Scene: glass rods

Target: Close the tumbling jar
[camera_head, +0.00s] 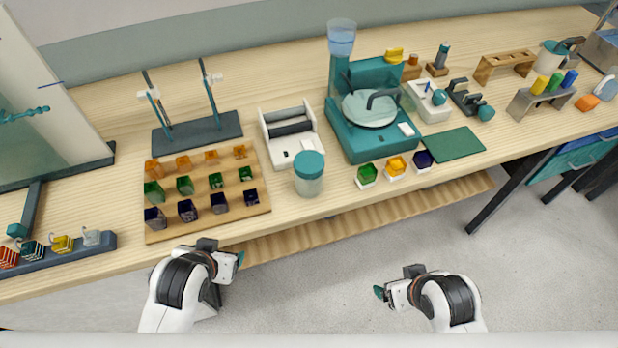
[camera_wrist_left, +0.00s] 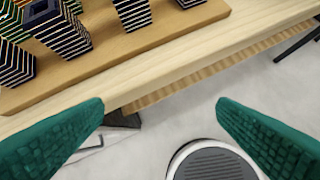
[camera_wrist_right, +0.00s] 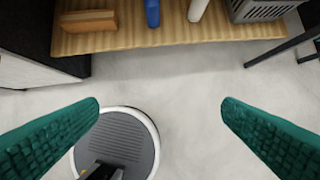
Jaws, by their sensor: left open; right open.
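The jar (camera_head: 308,185) stands upright near the table's front edge, in the middle of the head view. It has a pale body and a teal lid (camera_head: 309,162) on top; I cannot tell whether the lid is fastened. My left gripper (camera_head: 240,259) is open and empty, in front of the table edge, left of and nearer than the jar. Its teal fingers show apart in the left wrist view (camera_wrist_left: 160,125). My right gripper (camera_head: 379,292) is open and empty, in front of the table, right of the jar. Its fingers are apart in the right wrist view (camera_wrist_right: 160,125).
A white roller stand (camera_head: 283,148) is just behind the jar. A wooden tray (camera_head: 205,230) of coloured glass pieces is to its left. A teal machine (camera_head: 350,140) stands to the right, with small coloured pieces (camera_head: 396,167) before it. A lower shelf (camera_head: 350,222) runs under the front edge.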

